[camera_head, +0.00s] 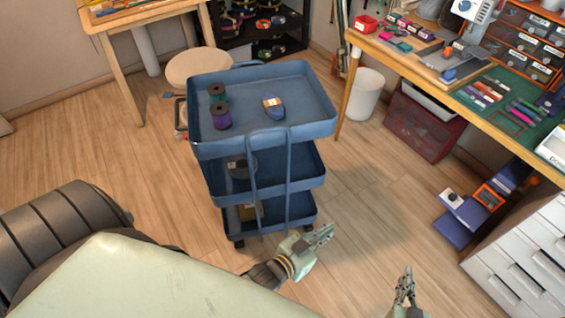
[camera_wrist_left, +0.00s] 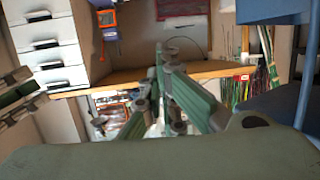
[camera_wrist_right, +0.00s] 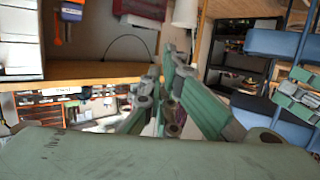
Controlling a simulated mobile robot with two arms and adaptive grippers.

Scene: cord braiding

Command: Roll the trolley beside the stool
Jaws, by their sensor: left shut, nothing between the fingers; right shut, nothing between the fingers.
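The blue three-tier trolley (camera_head: 318,131) stands upright in the middle of the head view. Its top tray carries two dark spools (camera_head: 221,118) and a blue-and-orange yarn ball (camera_head: 274,106). The stool (camera_head: 197,66) has a round beige seat and stands just behind the trolley, partly hidden by it. My left gripper (camera_head: 325,235) is shut and empty, low in front of the trolley's near right side, apart from its handle (camera_head: 252,180). My right gripper (camera_head: 405,285) is shut and empty over the floor, further right and nearer. The trolley's edge also shows in the right wrist view (camera_wrist_right: 275,45).
A wooden table (camera_head: 150,14) stands at the back left, and a workbench (camera_head: 440,85) with tools runs along the right. A white bin (camera_head: 366,94), a maroon crate (camera_head: 421,125) and white drawers (camera_head: 520,255) stand by the bench. The floor left of the trolley is clear.

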